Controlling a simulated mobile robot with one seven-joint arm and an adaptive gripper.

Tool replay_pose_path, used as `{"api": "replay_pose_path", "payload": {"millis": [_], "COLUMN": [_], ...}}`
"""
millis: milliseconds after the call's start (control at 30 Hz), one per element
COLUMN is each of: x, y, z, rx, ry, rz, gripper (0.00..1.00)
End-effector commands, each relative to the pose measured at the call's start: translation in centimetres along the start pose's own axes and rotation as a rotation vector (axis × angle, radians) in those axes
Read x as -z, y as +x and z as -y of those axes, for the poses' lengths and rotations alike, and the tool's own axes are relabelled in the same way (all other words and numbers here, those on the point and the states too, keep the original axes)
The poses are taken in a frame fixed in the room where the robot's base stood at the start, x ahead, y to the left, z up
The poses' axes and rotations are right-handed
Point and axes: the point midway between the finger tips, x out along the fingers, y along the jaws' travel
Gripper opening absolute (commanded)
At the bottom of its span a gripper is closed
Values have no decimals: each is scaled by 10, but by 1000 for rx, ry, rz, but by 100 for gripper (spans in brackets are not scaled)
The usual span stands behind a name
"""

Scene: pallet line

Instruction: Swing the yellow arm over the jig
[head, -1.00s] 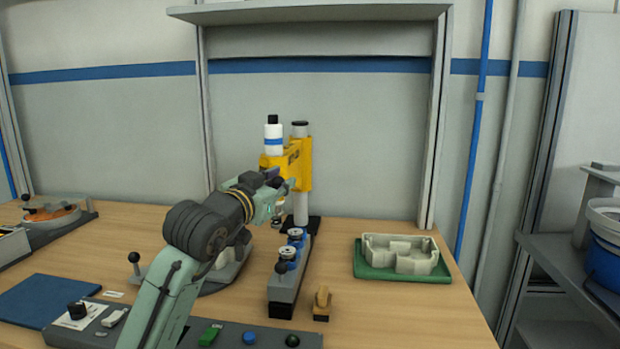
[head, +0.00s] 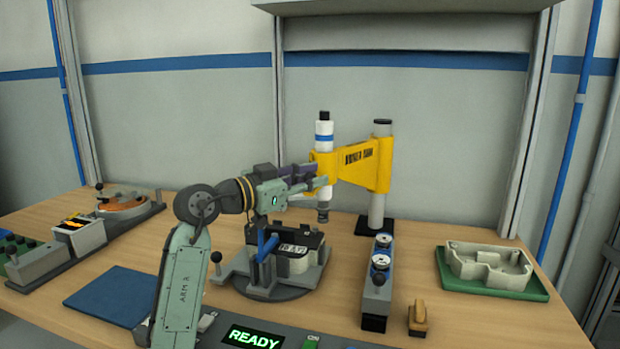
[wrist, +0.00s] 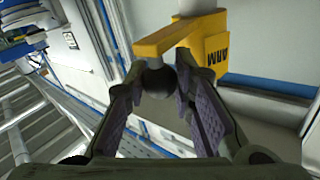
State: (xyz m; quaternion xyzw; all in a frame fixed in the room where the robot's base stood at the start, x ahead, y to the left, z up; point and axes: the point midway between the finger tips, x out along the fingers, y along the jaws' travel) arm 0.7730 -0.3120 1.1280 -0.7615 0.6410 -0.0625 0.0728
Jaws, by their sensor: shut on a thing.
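The yellow arm (head: 362,164) reaches left from its grey post (head: 379,200). A white and blue driver (head: 324,143) hangs upright through its left end, tip down. My gripper (head: 322,180) is at that end, its fingers shut on a dark ball knob (wrist: 158,80) under the yellow arm in the wrist view. The jig (head: 275,287) is a round grey base with a blue clamp (head: 263,246) and a pale, dark-topped part in it. The driver tip shows just above and behind the jig's right side; I cannot tell if it is straight over the part.
A grey block with two gauges (head: 379,270) stands right of the jig, with a small wooden-looking piece (head: 417,317) beside it. A green tray (head: 500,288) holds a pale housing at right. A blue mat (head: 112,294) lies at left. A panel (head: 253,337) in front reads READY.

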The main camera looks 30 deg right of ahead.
Motion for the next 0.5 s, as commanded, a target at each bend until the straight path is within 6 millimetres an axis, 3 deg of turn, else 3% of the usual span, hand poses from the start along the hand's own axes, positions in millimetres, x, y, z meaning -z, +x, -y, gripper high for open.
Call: {"api": "replay_pose_path", "payload": {"millis": [400, 433, 500], "x": [-1, -1, -1], "y": [1, 1, 1], "z": [-1, -1, -1], "rx": [-8, -8, -8], "ry": [1, 1, 1], "rz": [2, 2, 2], "gripper": [0, 24, 28]}}
